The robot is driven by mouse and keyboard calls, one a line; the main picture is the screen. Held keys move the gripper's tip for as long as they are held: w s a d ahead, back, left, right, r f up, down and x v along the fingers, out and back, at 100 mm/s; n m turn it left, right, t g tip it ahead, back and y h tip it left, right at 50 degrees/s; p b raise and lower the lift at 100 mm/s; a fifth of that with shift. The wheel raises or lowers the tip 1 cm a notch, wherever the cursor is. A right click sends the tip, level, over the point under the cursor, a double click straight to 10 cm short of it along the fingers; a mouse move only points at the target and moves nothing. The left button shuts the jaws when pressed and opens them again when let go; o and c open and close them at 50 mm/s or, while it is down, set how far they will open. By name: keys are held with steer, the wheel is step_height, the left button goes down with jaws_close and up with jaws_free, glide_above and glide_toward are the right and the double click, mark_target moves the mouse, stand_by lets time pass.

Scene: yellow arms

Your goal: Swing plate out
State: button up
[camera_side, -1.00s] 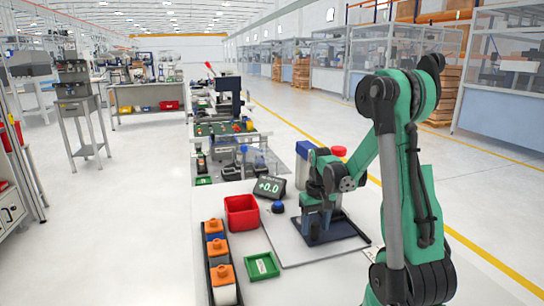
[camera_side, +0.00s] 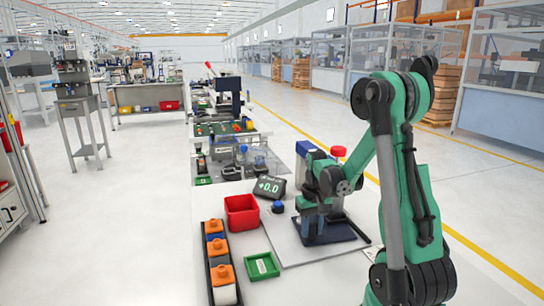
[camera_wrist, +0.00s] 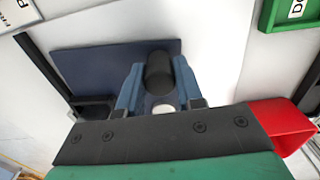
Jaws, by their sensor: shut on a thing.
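A dark navy plate (camera_side: 347,232) lies on the pale board under my gripper in the side view. It also shows in the wrist view (camera_wrist: 95,65), left of and behind the fingers. My gripper (camera_side: 312,228) is low over the plate's left part. In the wrist view its blue fingers (camera_wrist: 158,90) are shut on a dark upright cylinder (camera_wrist: 159,68). The cylinder's lower end and any joint with the plate are hidden. In the side view my gripper covers the cylinder.
A display reading +0.0 (camera_side: 269,188), a blue-topped knob (camera_side: 278,207) and a red bin (camera_side: 241,212) stand left of my gripper. A green tray (camera_side: 262,266) and a rack of orange-topped containers (camera_side: 218,252) are at the front left. A red cap (camera_side: 338,151) is behind my arm.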

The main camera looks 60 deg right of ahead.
steer(key=shift+w+a, duration=0.35)
steer(key=shift+w, duration=0.3)
steer(key=shift+w+a, duration=0.4)
steer(key=shift+w, duration=0.3)
